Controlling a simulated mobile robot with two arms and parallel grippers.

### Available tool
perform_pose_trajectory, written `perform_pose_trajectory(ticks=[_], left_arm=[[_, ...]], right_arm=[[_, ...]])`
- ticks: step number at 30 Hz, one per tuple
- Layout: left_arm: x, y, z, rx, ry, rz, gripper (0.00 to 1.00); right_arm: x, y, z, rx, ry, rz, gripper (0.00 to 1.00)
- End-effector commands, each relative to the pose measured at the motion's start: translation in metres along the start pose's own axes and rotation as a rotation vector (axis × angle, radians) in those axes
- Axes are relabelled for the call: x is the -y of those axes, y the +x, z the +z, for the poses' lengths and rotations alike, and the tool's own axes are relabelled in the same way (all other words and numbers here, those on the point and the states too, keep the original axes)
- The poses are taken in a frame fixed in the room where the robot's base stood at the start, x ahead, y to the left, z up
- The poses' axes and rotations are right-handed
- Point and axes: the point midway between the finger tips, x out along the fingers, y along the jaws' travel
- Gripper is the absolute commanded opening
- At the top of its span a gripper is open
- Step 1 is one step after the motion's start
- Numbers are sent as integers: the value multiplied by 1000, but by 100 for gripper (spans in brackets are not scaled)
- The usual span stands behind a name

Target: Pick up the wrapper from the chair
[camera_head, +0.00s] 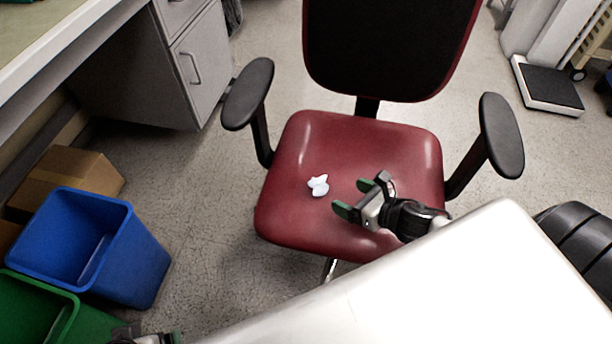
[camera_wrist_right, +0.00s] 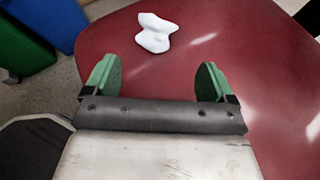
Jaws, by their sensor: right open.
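The wrapper (camera_head: 318,185) is a small crumpled white piece lying on the red seat of the chair (camera_head: 300,220), left of the seat's middle. It also shows in the right wrist view (camera_wrist_right: 155,33), beyond the fingertips and roughly centred between them. My right gripper (camera_head: 353,197) is over the seat, just right of the wrapper, with its green fingers apart and nothing between them. It shows in the right wrist view too (camera_wrist_right: 159,75).
The chair has black armrests (camera_head: 248,93) on both sides and a black backrest (camera_head: 390,45). A blue bin (camera_head: 140,265), a green bin (camera_head: 95,325) and a cardboard box (camera_head: 70,178) stand at left, by a grey cabinet (camera_head: 200,65). The floor between bins and chair is clear.

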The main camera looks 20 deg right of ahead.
Motion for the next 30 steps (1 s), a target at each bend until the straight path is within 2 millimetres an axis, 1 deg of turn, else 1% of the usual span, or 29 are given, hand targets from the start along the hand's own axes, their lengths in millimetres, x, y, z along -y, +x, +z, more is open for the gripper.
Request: perform_pose_trajectory(ticks=[1,6,9,14,18,19,21,24,27,30], left_arm=[[0,3,1,0,0,1,91],[0,8,2,0,0,0,91],[0,9,3,0,0,0,91],[0,10,3,-1,0,0,91],[-1,15,1,-19,0,1,91],[-1,16,-1,-33,1,1,91],[-3,18,-15,-115,4,6,91],[-5,19,-28,-193,7,10,91],[-6,19,-37,-243,8,12,91],[-7,18,-40,-264,9,13,91]], right_arm=[[1,8,0,4,0,0,85],[0,32,1,4,1,-2,85],[0,43,1,3,2,-1,85],[-1,51,1,2,4,-2,85],[-4,66,4,5,4,-1,85],[-5,71,5,5,3,-1,85],[-8,81,7,4,3,-2,85],[-8,92,7,4,3,-2,85],[-8,99,7,2,4,-2,85],[-8,102,7,2,4,-2,85]])
